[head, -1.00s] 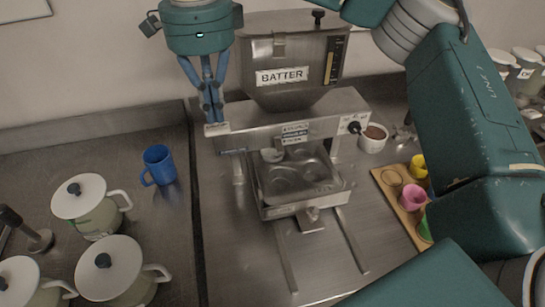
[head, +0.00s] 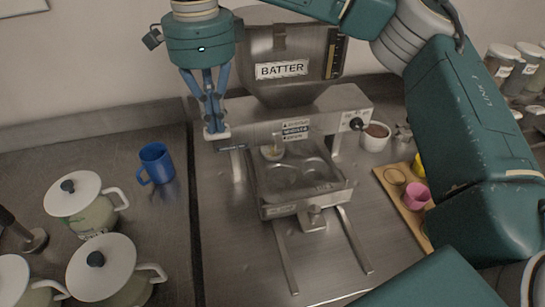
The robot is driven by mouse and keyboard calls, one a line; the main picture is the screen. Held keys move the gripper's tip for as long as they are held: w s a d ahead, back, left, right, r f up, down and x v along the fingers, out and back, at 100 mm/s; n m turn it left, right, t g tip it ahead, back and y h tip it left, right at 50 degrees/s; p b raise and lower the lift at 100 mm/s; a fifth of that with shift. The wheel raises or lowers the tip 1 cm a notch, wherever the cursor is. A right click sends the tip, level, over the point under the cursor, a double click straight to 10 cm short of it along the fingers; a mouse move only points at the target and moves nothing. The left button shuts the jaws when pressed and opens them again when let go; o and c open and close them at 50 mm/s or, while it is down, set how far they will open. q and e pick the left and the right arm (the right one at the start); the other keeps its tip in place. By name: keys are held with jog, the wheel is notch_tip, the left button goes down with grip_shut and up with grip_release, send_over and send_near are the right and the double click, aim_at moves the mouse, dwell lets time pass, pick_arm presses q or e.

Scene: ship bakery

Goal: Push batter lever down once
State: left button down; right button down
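The batter machine (head: 330,110) is a metal dispenser with a "BATTER" label on its hopper. My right gripper (head: 213,122) points down at the machine's left side, its fingers together. Its fingertips touch the pale end of the batter lever (head: 217,135), pressing from above rather than gripping it. Much of the lever is hidden behind the fingers. A thin pale yellow stream of batter (head: 276,142) shows at the spout, above a metal pan (head: 272,203) with round hollows. My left gripper is out of view.
A blue mug (head: 157,164) and several lidded white pots (head: 75,192) stand at the left. A wooden board (head: 413,215) with coloured cups lies at the right, near a small brown-filled bowl (head: 375,137). My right arm crosses the right side.

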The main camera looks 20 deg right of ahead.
aim_at(217, 134)
jog(key=shift+f+b, duration=1.3)
jog(key=shift+f, duration=0.75)
jog(key=shift+r, duration=0.2)
jog(key=shift+r+p, duration=3)
jog(key=shift+r, duration=0.8)
notch_tip(217, 134, up, 6)
jog(key=p, duration=0.4)
jog(key=shift+p, duration=0.35)
